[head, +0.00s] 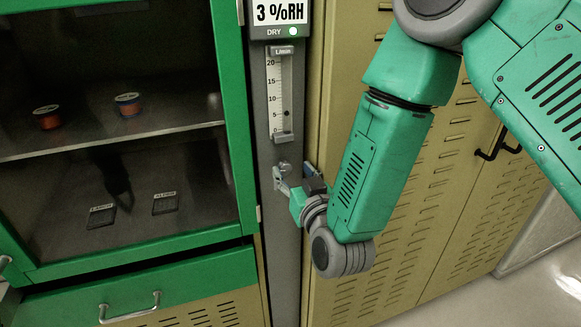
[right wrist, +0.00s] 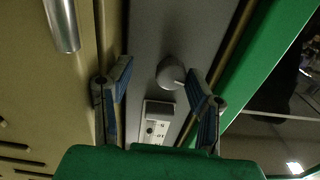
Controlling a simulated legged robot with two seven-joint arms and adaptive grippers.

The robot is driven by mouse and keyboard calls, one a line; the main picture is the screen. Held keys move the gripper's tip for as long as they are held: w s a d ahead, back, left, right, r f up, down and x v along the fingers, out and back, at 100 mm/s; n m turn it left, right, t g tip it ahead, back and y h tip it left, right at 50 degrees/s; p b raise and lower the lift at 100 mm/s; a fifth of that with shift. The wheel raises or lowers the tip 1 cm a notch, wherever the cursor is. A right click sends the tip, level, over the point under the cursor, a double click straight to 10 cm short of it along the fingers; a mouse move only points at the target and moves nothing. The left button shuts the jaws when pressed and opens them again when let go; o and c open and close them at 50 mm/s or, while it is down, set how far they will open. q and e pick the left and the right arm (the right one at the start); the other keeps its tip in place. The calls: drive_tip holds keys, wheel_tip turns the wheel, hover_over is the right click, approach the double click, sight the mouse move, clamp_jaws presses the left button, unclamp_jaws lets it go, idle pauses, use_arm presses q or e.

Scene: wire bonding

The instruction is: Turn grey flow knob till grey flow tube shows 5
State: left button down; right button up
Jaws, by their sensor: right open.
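The grey flow tube (head: 279,95) is on the grey column in the head view. The grey flow knob (head: 284,166) is just below the tube. My right gripper (head: 293,178) is at the knob, open. In the right wrist view the rounded knob (right wrist: 170,72) shows between the two fingertips (right wrist: 158,80), nearer the right-hand finger. I cannot tell whether that finger touches it. The tube's lower end (right wrist: 158,120) shows between the fingers. My left gripper is out of view.
A humidity display (head: 280,12) reading 3 %RH is above the tube, with a lit green DRY light. A green-framed glass cabinet (head: 232,120) with spools and small dark trays stands left. Tan louvred doors (head: 450,200) with dark handles are right.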

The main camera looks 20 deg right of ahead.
sight(282, 171)
drive_tip(key=shift+w+a, duration=0.4)
drive_tip(key=shift+w, duration=0.45)
drive_tip(key=shift+w+a+r, duration=0.15)
drive_tip(key=shift+w+a, duration=0.05)
drive_tip(key=shift+a, duration=0.5)
drive_tip(key=shift+d, duration=0.6)
clamp_jaws()
drive_tip(key=shift+d, duration=0.15)
drive_tip(key=shift+a+m, duration=0.35)
drive_tip(key=shift+m, duration=0.45)
unclamp_jaws()
drive_tip(key=shift+d, duration=0.15)
drive_tip(key=s, duration=1.2)
drive_tip(key=shift+d, duration=0.2)
